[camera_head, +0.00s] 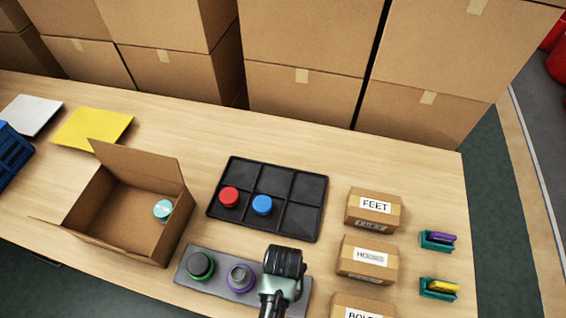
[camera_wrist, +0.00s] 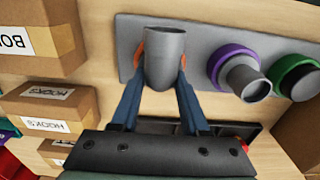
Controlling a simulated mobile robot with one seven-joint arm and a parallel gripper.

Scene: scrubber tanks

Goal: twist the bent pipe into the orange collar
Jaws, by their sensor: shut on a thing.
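The bent pipe (camera_wrist: 165,58) is a grey tube between the two blue fingers of my gripper (camera_wrist: 163,88) in the wrist view. My gripper is shut on it over the grey plate (camera_wrist: 128,45). Orange edges of the orange collar (camera_wrist: 139,58) show on both sides of the pipe. The pipe covers most of the collar, so I cannot tell how deep it sits or how it is turned. In the head view my arm's end hides the pipe and the orange collar at the right part of the plate (camera_head: 217,292).
On the same plate, the purple collar (camera_head: 241,276) and the green collar (camera_head: 200,266) each hold a fitting. A black compartment tray (camera_head: 290,217) with red and blue round pieces lies behind. An open carton (camera_head: 105,225) stands left; small labelled boxes (camera_head: 367,257) stand close on the right.

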